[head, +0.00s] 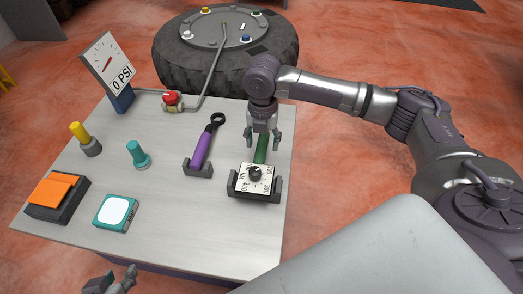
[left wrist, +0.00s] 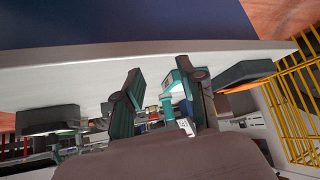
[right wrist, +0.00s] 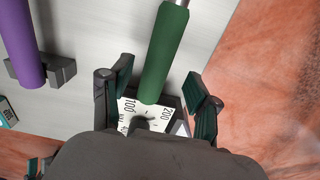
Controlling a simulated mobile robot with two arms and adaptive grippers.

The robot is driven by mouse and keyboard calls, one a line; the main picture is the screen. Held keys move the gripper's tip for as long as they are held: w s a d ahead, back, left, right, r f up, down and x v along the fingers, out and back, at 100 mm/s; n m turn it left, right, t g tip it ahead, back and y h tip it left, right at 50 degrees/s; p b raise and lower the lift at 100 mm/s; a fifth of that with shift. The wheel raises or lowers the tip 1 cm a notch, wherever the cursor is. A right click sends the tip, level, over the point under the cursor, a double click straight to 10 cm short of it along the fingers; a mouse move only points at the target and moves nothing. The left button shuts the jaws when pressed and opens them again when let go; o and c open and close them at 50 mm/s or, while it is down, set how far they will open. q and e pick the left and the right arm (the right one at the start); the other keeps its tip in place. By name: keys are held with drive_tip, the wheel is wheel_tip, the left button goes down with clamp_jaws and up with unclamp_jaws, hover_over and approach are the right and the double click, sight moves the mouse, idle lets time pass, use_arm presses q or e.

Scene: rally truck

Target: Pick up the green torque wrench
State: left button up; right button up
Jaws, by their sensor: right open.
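The green torque wrench (head: 262,149) lies in a dark cradle (head: 272,190) near the right edge of the table. A white dial plate (head: 254,179) with a black knob sits at its near end. My right gripper (head: 263,141) is open above the green handle. In the right wrist view the green handle (right wrist: 164,55) runs between the two fingers, with the dial below, and no contact shows. My left gripper (head: 118,284) is low at the table's front edge. In the left wrist view its fingers (left wrist: 158,95) are apart with nothing held between them.
A purple wrench (head: 202,150) rests in its own holder left of the green one. The table also holds a 0 PSI gauge (head: 110,66), red valve (head: 170,98), yellow (head: 80,134) and teal (head: 136,152) pieces, and an orange-topped box (head: 55,193). A tyre (head: 225,50) lies behind.

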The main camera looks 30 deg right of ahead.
sight(262, 145)
drive_tip(key=f, duration=0.1)
drive_tip(key=f+b, duration=0.1)
drive_tip(key=f, duration=0.1)
drive_tip(key=shift+w+f, duration=0.15)
drive_tip(key=shift+w, duration=0.15)
drive_tip(key=shift+f, duration=0.2)
use_arm(q)
drive_tip(key=w+d+r+t+h, duration=0.1)
drive_tip(key=w+d+r+t, duration=0.1)
drive_tip(key=w+r+t, duration=0.2)
drive_tip(key=shift+w+d+r+t, duration=0.15)
drive_tip(key=shift+w+r+t, duration=0.15)
drive_tip(key=shift+w+r, duration=0.35)
use_arm(e)
drive_tip(key=shift+d, duration=0.1)
clamp_jaws()
use_arm(q)
drive_tip(key=shift+w+f, duration=0.1)
